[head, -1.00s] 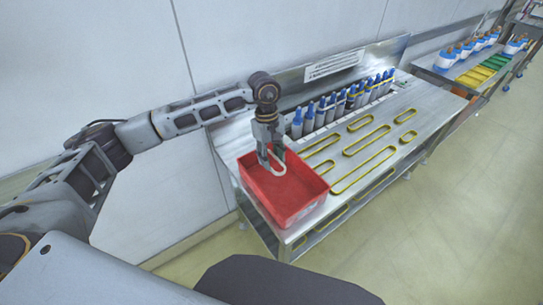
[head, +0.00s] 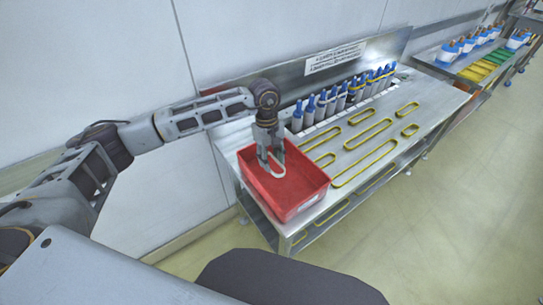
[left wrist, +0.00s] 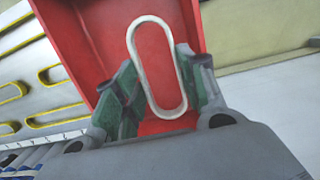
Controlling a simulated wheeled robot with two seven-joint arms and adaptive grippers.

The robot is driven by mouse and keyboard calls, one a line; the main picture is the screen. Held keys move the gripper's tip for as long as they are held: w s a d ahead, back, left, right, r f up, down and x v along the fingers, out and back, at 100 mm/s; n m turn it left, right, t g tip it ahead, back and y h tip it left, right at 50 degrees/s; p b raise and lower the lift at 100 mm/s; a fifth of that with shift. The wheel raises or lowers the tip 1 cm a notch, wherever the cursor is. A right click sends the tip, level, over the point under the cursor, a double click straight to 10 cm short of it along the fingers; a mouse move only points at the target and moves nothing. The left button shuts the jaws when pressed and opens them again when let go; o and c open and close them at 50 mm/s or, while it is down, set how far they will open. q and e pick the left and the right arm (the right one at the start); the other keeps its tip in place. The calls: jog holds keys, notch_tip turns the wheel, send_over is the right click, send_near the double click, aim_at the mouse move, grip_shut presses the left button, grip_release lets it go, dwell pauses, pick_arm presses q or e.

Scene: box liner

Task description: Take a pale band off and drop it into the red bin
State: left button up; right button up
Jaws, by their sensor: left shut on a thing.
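A pale oval band (head: 276,167) hangs from my left gripper (head: 270,155), which is shut on it over the red bin (head: 299,203). In the left wrist view the pale band (left wrist: 136,50) shows as a long loop between the two green-grey fingers (left wrist: 160,92), with the red bin (left wrist: 88,52) behind it. The bin stands on the near left end of the steel table. Its visible floor looks empty. My right gripper is not in view.
Yellow-edged oval slots (head: 365,163) mark the steel table (head: 415,150) right of the bin. A row of blue-topped bottles (head: 333,103) stands along the back. A second table (head: 453,62) with more bottles and green pieces is farther right.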

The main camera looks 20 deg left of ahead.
pick_arm(q)
jog(key=shift+f+b, duration=1.15)
jog(key=shift+f, duration=2.2)
jog(key=shift+f+b, duration=0.3)
jog(key=shift+f, duration=0.5)
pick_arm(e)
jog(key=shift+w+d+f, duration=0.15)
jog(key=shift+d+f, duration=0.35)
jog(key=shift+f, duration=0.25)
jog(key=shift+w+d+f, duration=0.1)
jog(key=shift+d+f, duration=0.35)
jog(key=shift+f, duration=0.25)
pick_arm(q)
jog(key=o, duration=0.9)
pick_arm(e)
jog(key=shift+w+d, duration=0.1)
